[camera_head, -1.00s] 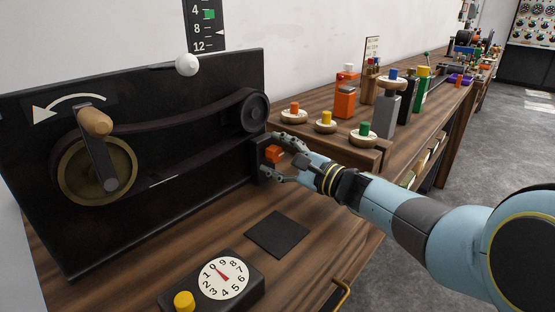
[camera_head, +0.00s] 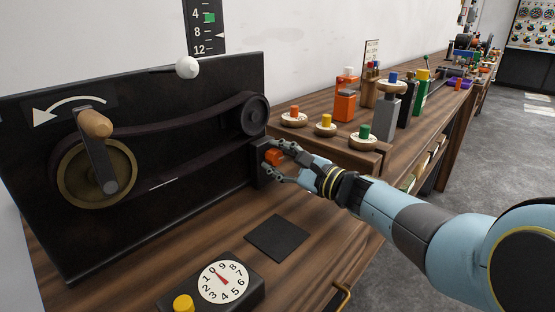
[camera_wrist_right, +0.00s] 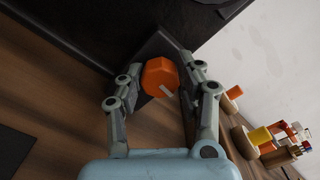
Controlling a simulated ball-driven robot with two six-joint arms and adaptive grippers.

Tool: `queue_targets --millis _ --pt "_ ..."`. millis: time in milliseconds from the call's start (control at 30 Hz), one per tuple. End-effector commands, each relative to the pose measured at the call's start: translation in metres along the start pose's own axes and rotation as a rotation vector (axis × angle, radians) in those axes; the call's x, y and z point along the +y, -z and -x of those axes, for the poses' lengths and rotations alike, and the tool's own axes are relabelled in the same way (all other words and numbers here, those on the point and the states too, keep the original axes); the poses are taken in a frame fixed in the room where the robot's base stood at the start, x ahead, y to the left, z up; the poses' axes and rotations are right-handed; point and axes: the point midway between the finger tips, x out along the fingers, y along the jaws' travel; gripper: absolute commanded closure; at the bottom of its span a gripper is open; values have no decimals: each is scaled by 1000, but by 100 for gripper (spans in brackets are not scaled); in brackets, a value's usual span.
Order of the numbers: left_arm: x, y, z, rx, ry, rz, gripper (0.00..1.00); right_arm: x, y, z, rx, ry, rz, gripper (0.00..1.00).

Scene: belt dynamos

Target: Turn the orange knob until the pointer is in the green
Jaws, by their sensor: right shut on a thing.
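The orange knob (camera_head: 273,157) sits on a dark block at the right end of the black belt panel. My right gripper (camera_head: 268,158) is shut on it, one finger above and one below. In the right wrist view the faceted knob (camera_wrist_right: 159,76) with a pale mark lies between the two fingers of the gripper (camera_wrist_right: 160,64). The black scale (camera_head: 204,40) on the wall shows 4, 8 and 12, with a green band (camera_head: 209,18). Its white pointer (camera_head: 221,35) stands below the green, near 8. My left gripper is out of view.
The black panel (camera_head: 215,80) carries a crank wheel (camera_head: 70,175), a belt and a small pulley (camera_head: 256,109). A numbered dial box (camera_head: 245,290) and a dark mat (camera_head: 278,237) lie on the bench. Coloured knobs and bottles stand on the shelf behind my right arm.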

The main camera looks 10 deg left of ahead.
Motion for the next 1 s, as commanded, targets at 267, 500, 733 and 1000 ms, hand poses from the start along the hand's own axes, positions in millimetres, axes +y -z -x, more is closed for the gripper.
queue_targets --millis 267,500,733,1000 --pt "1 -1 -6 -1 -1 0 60 1 1 0 -1 -1 -227 97" --pt "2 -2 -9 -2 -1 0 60 0 1 0 -1 -1 -456 97" --pt "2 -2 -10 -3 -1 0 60 0 1 0 0 -2 -673 97" --pt "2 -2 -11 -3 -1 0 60 -1 1 0 1 -2 -930 97"
